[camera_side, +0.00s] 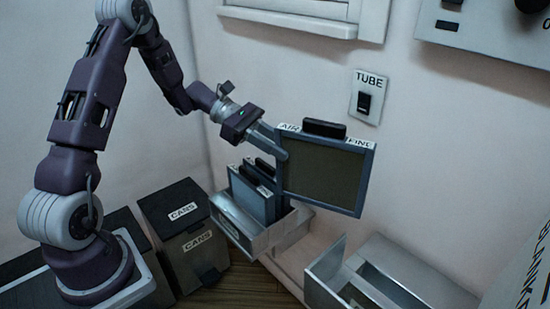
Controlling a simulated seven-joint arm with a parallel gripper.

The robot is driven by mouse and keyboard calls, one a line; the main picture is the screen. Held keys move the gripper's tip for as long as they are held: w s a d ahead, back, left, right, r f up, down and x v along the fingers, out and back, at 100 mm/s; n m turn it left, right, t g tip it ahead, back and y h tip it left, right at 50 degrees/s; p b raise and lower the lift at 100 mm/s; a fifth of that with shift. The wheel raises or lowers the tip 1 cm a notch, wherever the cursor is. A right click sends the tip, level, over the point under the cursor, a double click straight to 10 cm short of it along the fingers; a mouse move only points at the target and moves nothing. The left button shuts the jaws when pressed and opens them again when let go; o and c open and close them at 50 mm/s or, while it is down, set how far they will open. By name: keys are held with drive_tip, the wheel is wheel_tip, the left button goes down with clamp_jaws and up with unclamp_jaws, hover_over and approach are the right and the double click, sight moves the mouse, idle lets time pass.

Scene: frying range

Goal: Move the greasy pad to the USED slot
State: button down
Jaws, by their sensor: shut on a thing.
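My gripper (280,144) is shut on the left edge of a framed pad (325,178). The pad has a blue-grey frame, a dark olive face and a black handle on top. It hangs upright, slightly tilted, in the air above and right of a grey metal rack. Other pads with black handles (252,192) stand in that rack (240,237). Lettering along the held pad's top is partly covered by its handle. No USED label is readable in this view. I cannot tell from its face how greasy the pad is.
An open grey metal bin (325,292) with an inner divider stands at the lower right. Dark boxes marked CANS (198,240) stand left of the rack. A TUBE switch (364,101) is on the wall behind the pad. A control panel (490,25) is at upper right.

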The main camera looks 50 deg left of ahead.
drive_tip(key=m+g, duration=0.1)
drive_tip(key=d+r+m+g, duration=0.1)
drive_tip(key=g, duration=0.1)
drive_tip(key=shift+w+m+h, duration=0.1)
drive_tip(key=shift+m+h, duration=0.3)
drive_tip(key=s+f+m+g+y, duration=1.1)
drive_tip(key=s+m+g+y, duration=0.4)
drive_tip(key=m, duration=0.5)
drive_tip(key=w+a+f+m+t+y, duration=0.1)
drive_tip(key=w+a+m+t+y, duration=0.25)
drive_tip(key=a+m+y, duration=0.4)
drive_tip(key=w+r+m+t+y, duration=0.2)
drive_tip(key=w+m+t+y, duration=0.3)
drive_tip(key=w+m+t, duration=0.4)
wheel_tip(320, 180, down, 14)
drive_tip(key=s, duration=0.1)
drive_tip(key=shift+s+f+m, duration=0.15)
drive_tip(key=shift+s+m, duration=0.1)
drive_tip(key=shift+m, duration=0.2)
drive_tip(key=shift+d+f, duration=0.1)
drive_tip(key=shift+f, duration=1.15)
